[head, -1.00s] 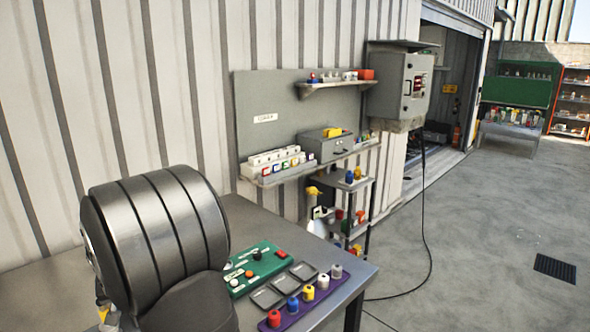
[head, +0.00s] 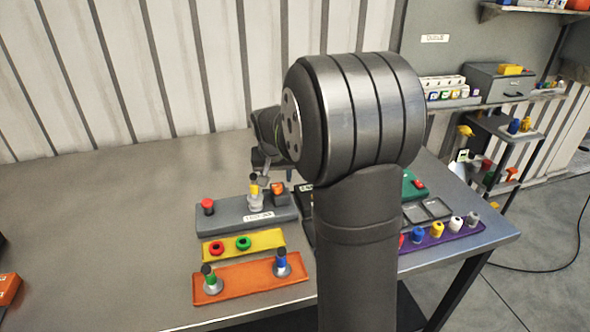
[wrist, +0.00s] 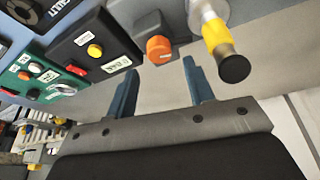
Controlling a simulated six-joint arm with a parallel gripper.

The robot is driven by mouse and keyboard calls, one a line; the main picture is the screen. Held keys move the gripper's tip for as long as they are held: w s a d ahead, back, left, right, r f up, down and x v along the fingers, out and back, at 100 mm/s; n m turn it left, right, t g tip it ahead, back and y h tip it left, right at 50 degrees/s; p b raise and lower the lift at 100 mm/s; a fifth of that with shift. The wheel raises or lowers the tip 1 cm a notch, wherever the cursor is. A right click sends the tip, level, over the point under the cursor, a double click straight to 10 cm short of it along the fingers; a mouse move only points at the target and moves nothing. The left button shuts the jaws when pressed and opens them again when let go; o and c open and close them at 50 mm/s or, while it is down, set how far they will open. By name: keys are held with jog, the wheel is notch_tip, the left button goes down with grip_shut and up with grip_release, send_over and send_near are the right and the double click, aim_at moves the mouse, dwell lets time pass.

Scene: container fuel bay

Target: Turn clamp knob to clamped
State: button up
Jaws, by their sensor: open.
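A grey block (head: 235,212) on the bench has an orange knob (head: 278,187) at its right end, which looks like the clamp knob. In the wrist view the orange knob (wrist: 158,49) is just beyond my fingertips, in line with the gap between them. A yellow cylinder with a black end (head: 254,187) stands upright in a silver holder on the block, left of the knob. It also shows in the wrist view (wrist: 218,38). My gripper (wrist: 160,66) is open and empty. In the head view it is partly hidden behind my arm. The block's label is too small to read surely.
A red button (head: 208,206) sits on the block's left end. In front lie a yellow plate (head: 214,249) with red and green rings and an orange tray (head: 240,287) with two small cylinders. A black panel (wrist: 93,45) adjoins in the wrist view.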

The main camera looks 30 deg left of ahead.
notch_tip(320, 180, up, 8)
jog(key=w+n+g, duration=0.1)
jog(key=n+g, duration=0.1)
jog(key=n, duration=0.2)
jog(key=n+g+h, duration=0.2)
jog(key=n, duration=0.2)
send_near(277, 185)
jog(key=f, duration=0.8)
jog(key=shift+s+d+f, duration=0.15)
jog(key=shift+s+f, duration=0.05)
jog(key=shift+f, duration=0.15)
